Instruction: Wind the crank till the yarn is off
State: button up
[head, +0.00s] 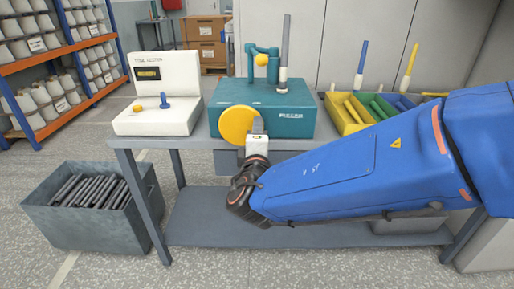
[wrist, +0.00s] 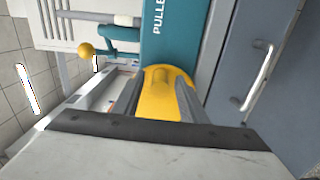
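The teal machine (head: 280,117) stands on the grey bench, with a yellow round crank (head: 236,124) on its front. A tall grey bobbin (head: 287,38) stands upright on top, with a short pale band near its foot that may be yarn. A teal arm with a yellow ball (head: 261,60) stands beside it; the ball shows in the wrist view (wrist: 86,49). My gripper (head: 257,126) is at the right side of the crank. In the wrist view its two grey fingers (wrist: 163,98) lie snug on both sides of the yellow crank handle (wrist: 160,112), seemingly shut on it.
A white tester box (head: 165,78) stands left on the bench. A compartment tray (head: 341,118) with yellow, green and blue bobbins lies right, partly behind my arm. A grey bin (head: 85,222) of dark bobbins stands on the floor at left. Shelves (head: 62,50) of cones stand farther left.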

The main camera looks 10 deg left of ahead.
jog(key=v, duration=1.7)
jog(key=shift+w+d, duration=0.1)
